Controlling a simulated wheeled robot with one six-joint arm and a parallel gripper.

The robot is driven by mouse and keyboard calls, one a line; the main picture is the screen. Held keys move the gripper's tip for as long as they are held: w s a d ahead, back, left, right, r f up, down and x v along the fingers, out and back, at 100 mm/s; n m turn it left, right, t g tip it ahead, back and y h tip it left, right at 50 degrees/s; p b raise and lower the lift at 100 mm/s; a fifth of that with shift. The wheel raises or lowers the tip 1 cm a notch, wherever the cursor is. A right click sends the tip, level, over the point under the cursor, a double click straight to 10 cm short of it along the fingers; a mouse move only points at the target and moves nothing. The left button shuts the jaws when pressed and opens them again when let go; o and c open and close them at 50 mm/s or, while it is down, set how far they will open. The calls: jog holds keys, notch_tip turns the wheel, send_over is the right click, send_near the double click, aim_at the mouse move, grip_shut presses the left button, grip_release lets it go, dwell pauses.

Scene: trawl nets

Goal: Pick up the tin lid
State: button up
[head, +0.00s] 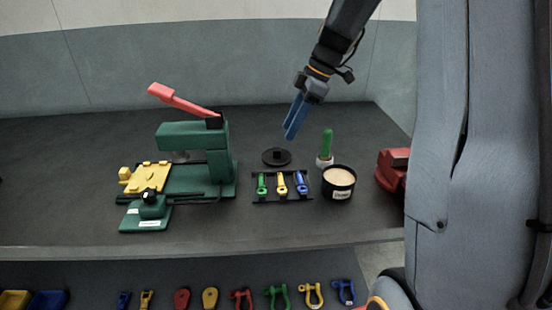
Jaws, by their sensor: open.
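The tin lid (269,160), a flat black disc with a small dark knob on top, lies on the dark bench near the middle. An open black tin (338,190) with a pale label and cream-coloured contents stands to its right and nearer. My gripper (291,134) has blue fingers pointing down and slightly left. It hangs above the lid, apart from it and a little to its right in the picture. It is open, with nothing seen between the fingers.
A green press with a red lever (183,138) stands left of the lid. A rack (282,200) with green, yellow and blue pieces lies in front. A green-handled brush (327,144) stands close right. A red vise (390,170) is further right. Coloured shackles (278,297) lie below.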

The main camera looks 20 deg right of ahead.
aim_at(277, 149)
jog(key=shift+w+a+f, duration=0.2)
jog(key=shift+a+f, duration=0.05)
jog(key=shift+f, duration=0.2)
jog(key=p+x, duration=0.2)
jog(key=x, duration=0.4)
jog(key=shift+a+f, duration=0.2)
jog(key=shift+f, duration=0.05)
jog(key=shift+c, duration=0.2)
grip_shut()
